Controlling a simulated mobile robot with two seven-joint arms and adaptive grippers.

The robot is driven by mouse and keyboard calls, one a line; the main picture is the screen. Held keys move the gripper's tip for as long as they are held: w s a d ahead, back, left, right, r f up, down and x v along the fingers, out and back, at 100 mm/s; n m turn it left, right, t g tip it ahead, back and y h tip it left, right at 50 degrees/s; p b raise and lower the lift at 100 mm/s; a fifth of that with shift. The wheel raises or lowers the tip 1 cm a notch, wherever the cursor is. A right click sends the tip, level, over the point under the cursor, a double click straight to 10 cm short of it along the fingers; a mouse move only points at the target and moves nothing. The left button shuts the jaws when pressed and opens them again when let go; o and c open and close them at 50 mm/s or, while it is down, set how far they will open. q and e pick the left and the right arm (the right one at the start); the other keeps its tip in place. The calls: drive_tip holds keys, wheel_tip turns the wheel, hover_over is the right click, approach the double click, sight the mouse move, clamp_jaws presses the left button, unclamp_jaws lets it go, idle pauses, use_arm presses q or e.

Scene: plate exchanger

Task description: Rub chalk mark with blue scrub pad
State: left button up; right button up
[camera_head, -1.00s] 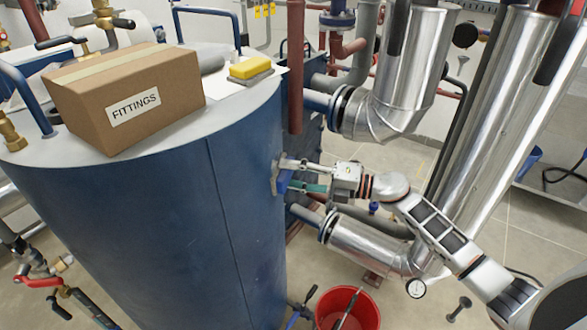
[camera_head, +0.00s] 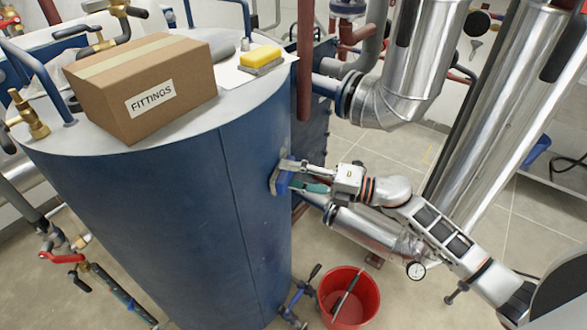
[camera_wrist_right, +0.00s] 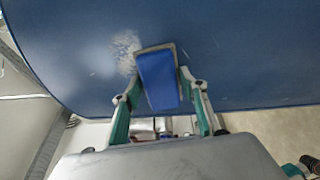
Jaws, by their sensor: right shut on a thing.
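The blue scrub pad (camera_wrist_right: 158,80) has a grey-beige rim and sits between the fingers of my right gripper (camera_wrist_right: 160,88), which is shut on it. The pad is at the side of the large blue tank (camera_wrist_right: 240,50); whether it touches the wall I cannot tell. The chalk mark (camera_wrist_right: 126,50), a pale smudge, shows on the tank just left of the pad's upper end in the wrist view. In the head view my right gripper (camera_head: 288,177) reaches the tank's right side, and the pad (camera_head: 278,179) shows at its tips. The mark is not visible there. My left gripper is not in view.
A FITTINGS carton (camera_head: 150,90) and a yellow sponge (camera_head: 261,57) rest on the tank top. A red bucket (camera_head: 349,298) stands on the floor below my arm. Silver pipes (camera_head: 395,75) and a gauge (camera_head: 416,270) lie close around the arm.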

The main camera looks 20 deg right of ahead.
sight(284, 150)
drive_tip(key=shift+w+d+r, duration=0.55)
drive_tip(key=shift+w+r, duration=0.2)
drive_tip(key=shift+w, duration=0.1)
drive_tip(key=shift+w+d+r, duration=0.55)
drive_tip(key=shift+w+r, duration=0.15)
drive_tip(key=shift+w, duration=0.1)
drive_tip(key=shift+w+d+f+b, duration=0.1)
drive_tip(key=shift+w+d+b, duration=0.4)
drive_tip(key=shift+w, duration=0.15)
drive_tip(key=shift+w+d+b, duration=0.4)
drive_tip(key=shift+w+b, duration=0.05)
drive_tip(key=shift+w, duration=0.2)
drive_tip(key=shift+w+d, duration=0.1)
drive_tip(key=shift+w, duration=0.1)
drive_tip(key=shift+r, duration=0.2)
drive_tip(key=shift+s+a+p, duration=0.65)
drive_tip(key=shift+s+p, duration=0.15)
drive_tip(key=shift+s, duration=0.1)
drive_tip(key=shift+s+a+p, duration=0.55)
drive_tip(key=shift+s+p, duration=0.05)
drive_tip(key=shift+s, duration=0.25)
